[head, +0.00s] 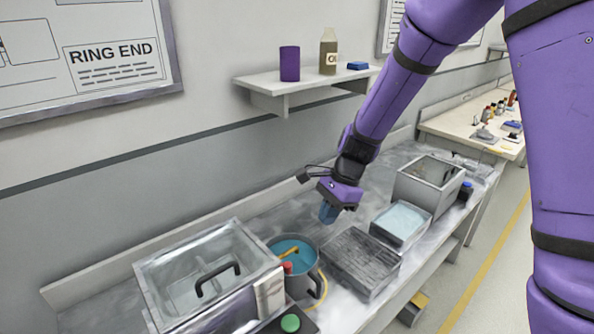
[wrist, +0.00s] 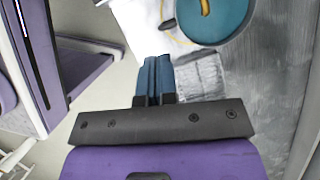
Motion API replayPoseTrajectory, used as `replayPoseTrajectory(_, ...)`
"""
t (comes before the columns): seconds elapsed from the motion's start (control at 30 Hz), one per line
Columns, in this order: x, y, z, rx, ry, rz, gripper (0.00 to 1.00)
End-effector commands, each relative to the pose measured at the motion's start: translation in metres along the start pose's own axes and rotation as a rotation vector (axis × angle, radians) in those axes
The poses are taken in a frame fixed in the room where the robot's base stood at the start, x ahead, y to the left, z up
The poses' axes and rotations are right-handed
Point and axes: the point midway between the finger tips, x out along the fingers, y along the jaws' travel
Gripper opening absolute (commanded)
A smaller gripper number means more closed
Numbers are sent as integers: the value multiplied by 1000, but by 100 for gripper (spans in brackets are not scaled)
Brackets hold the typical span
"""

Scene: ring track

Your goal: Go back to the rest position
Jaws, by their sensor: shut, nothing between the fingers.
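My gripper (head: 328,213) hangs from my purple arm over the middle of the grey bench in the head view. In the wrist view its two blue fingers (wrist: 153,78) lie side by side, shut and empty. In the head view it is above and behind a dark ridged block (head: 362,262) and to the right of a round pot (head: 290,250) with blue contents. I cannot tell its exact height over the bench.
A glass-lidded box (head: 208,272) stands at the left, with a green button (head: 290,323) in front. A light-blue tray (head: 401,222) and an open grey box (head: 430,185) stand at the right. A wall shelf (head: 300,84) holds a purple cup (head: 289,63) and a bottle (head: 328,52).

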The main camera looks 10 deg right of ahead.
Motion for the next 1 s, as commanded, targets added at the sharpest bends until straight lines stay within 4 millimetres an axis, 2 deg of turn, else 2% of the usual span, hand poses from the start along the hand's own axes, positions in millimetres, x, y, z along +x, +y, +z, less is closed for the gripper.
replayPoseTrajectory(0.17,-31,10,4,-92,19,-33,0)
replayPoseTrajectory(0.37,-90,40,10,-292,79,-88,0)
replayPoseTrajectory(0.7,-171,107,17,-624,233,-149,0)
replayPoseTrajectory(1.0,-220,176,23,-889,414,-155,0)
